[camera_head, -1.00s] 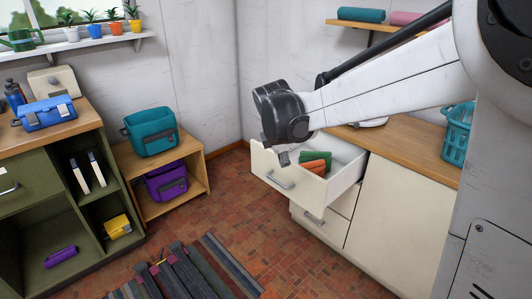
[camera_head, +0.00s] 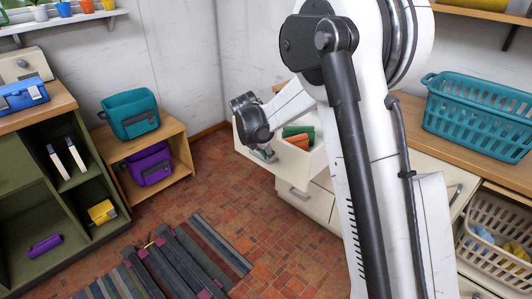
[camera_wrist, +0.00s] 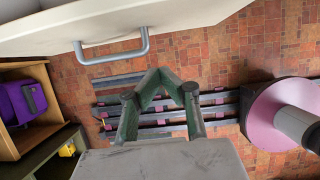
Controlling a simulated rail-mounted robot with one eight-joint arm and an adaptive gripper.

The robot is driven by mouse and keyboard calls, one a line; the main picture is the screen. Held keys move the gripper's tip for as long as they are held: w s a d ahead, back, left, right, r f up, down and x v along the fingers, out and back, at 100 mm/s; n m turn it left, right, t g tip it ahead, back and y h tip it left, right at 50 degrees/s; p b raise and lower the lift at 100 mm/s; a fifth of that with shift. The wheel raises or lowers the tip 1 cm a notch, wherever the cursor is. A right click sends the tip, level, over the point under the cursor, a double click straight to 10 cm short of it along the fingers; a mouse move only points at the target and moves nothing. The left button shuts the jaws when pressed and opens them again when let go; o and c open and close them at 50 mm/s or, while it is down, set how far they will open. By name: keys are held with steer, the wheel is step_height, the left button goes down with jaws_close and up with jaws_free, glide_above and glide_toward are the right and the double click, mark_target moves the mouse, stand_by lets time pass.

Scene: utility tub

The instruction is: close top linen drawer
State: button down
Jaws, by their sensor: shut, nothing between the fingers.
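The top linen drawer (camera_head: 309,164) is cream and stands pulled out from the cabinet, with green and orange folded linens (camera_head: 297,137) inside.
A lower drawer (camera_head: 307,201) is shut below. A teal basket (camera_head: 478,115) stands on the counter at right, above a cream basket (camera_head: 495,240). A striped rug (camera_head: 215,245) lies on the brick floor. A wooden shelf (camera_head: 181,150) and green cabinet (camera_head: 20,175) stand at left.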

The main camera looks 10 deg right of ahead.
mark_target(281, 165)
steer(key=b+x, duration=0.1)
steer(key=x, duration=0.4)
steer(key=shift+f, duration=0.15)
steer(key=d, duration=0.1)
steer(key=w+d, duration=0.1)
steer(key=shift+w+d+b, duration=0.35)
steer(key=shift+b, duration=0.05)
steer(key=shift+w+d, duration=0.25)
steer(key=shift+d, duration=0.1)
steer(key=shift+w, duration=0.1)
